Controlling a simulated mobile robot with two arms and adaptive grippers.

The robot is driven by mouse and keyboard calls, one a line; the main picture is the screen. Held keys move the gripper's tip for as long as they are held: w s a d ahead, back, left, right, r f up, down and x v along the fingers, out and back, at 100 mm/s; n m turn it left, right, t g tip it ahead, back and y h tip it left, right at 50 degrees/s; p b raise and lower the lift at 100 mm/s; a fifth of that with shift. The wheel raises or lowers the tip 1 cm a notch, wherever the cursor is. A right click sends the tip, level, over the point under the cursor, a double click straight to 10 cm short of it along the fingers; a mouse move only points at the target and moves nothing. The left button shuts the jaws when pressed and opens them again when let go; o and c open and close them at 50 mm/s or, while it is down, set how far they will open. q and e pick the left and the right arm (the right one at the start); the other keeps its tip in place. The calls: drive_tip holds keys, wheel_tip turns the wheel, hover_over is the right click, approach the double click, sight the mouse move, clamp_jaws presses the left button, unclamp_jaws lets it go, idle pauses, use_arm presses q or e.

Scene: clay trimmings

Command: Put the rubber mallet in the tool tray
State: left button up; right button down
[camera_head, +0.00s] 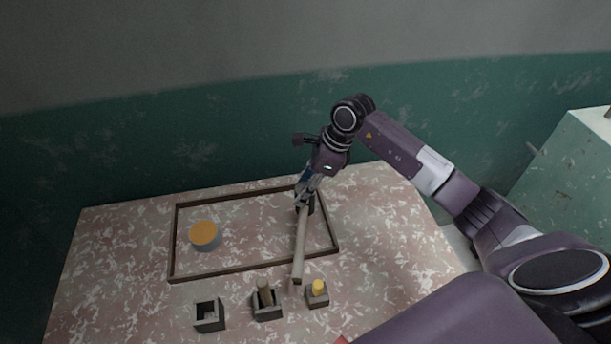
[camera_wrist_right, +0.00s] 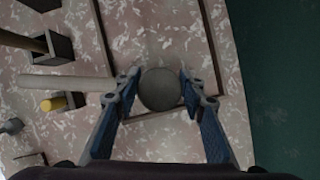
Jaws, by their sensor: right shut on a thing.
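The rubber mallet has a dark round head and a long pale wooden handle (camera_head: 300,245). My right gripper (camera_head: 306,195) is shut on the mallet's head. In the right wrist view the grey head (camera_wrist_right: 160,90) sits between the two blue-padded fingers, and the handle (camera_wrist_right: 65,82) points left. In the head view the handle points towards the front, its end over or near the front rim of a low dark-rimmed rectangle (camera_head: 225,271), apparently the tool tray. The head is over the right part of this rectangle; its exact height is unclear. My left gripper is not in view.
A grey cylinder with an orange top (camera_head: 205,235) stands inside the rectangle's left part. In front are an empty square holder (camera_head: 209,317), one with a brown handle (camera_head: 264,291), and one with a yellow-topped thing (camera_head: 318,288). The rectangle's middle is clear. A green cabinet (camera_head: 575,165) stands right.

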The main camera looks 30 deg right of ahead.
drive_tip(key=shift+w+d+f+m, duration=0.25)
drive_tip(key=shift+w+d, duration=0.15)
drive_tip(key=shift+d, duration=0.05)
drive_tip(key=shift+w+d+f+m, duration=0.25)
drive_tip(key=shift+w+d, duration=0.1)
drive_tip(key=shift+d, duration=0.1)
drive_tip(key=shift+f, duration=0.1)
drive_tip(key=shift+s+f+b, duration=0.3)
drive_tip(key=shift+b, duration=0.15)
wheel_tip(320, 180, down, 4)
drive_tip(key=shift+w+b, duration=0.1)
drive_tip(key=shift+b, duration=1)
drive_tip(key=shift+f+b, duration=0.45)
drive_tip(key=shift+f, duration=0.3)
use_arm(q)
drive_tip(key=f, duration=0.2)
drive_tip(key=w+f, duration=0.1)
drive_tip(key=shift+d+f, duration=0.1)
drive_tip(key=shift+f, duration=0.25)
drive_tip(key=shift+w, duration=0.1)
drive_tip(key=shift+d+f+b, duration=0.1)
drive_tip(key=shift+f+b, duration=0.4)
use_arm(e)
drive_tip(key=shift+f, duration=0.6)
